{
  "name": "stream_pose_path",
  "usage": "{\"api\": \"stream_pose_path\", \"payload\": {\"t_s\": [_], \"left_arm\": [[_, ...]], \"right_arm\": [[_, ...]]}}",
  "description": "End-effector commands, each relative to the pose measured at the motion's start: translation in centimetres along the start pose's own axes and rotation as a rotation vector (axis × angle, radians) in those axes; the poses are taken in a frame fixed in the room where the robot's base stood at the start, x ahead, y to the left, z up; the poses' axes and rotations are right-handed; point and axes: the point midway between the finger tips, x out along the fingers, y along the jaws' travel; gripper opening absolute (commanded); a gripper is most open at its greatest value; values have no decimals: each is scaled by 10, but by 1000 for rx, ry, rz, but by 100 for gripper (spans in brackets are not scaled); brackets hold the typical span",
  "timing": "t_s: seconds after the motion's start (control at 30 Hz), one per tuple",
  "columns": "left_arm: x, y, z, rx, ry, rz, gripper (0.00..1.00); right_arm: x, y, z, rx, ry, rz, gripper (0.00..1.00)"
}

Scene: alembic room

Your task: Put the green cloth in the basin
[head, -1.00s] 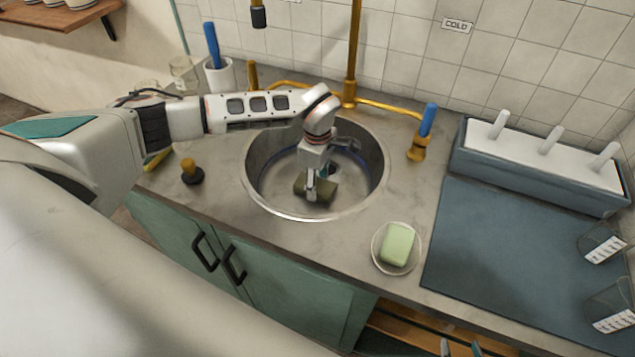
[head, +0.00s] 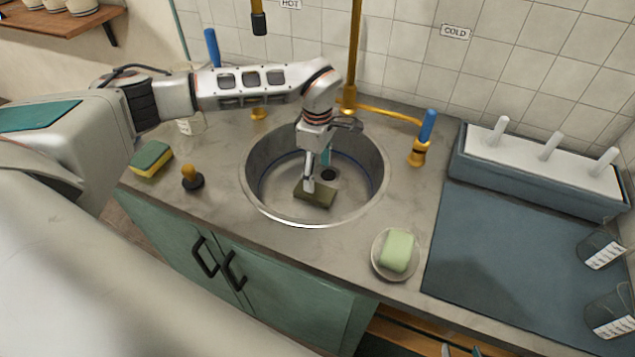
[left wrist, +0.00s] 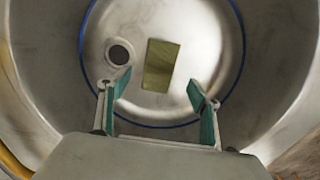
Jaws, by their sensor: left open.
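The green cloth (head: 316,195) is a dark olive, folded rectangle lying in the round metal basin (head: 262,196). In the left wrist view the cloth (left wrist: 161,65) lies flat on the basin floor (left wrist: 205,55), beside the dark drain. My left gripper (head: 317,171) reaches down into the basin above the cloth. In the left wrist view its teal-padded fingers (left wrist: 158,86) are spread, with nothing between them. What seem to be my right gripper's fingertips (head: 460,349) barely show at the bottom edge; the rest is out of frame.
A sponge (head: 151,158) and a dark-based stopper (head: 191,177) stand left of the basin. A soap dish with green soap (head: 397,250) is at the front right. Brass taps (head: 419,150) and a vertical pipe (head: 352,60) rise behind. A blue mat (head: 500,250) lies right.

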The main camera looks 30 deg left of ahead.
Motion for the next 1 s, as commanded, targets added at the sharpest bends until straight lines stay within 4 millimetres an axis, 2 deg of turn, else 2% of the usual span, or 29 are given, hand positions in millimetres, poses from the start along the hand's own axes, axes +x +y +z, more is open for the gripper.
{"api": "stream_pose_path", "payload": {"t_s": [0.1, 0.2, 0.4, 0.77, 0.87, 1.0], "left_arm": [[-23, 1, 0, 1, 0, 3, 63], [-35, 1, 0, 0, 1, 2, 63], [-47, 0, 0, 0, 0, -1, 63], [-46, 0, 0, 0, 0, -2, 63], [-41, -1, 0, 0, 0, -3, 63], [-23, -1, 0, -1, 0, -4, 63]], "right_arm": [[0, 0, -1, 0, 1, 0, 40], [0, 0, -1, 0, 1, 0, 40], [0, 0, -1, 0, 1, 0, 40], [0, 0, -1, 0, 1, 0, 40], [0, 0, 0, 0, 1, 0, 40], [0, 0, 0, 0, 0, 0, 40]]}}
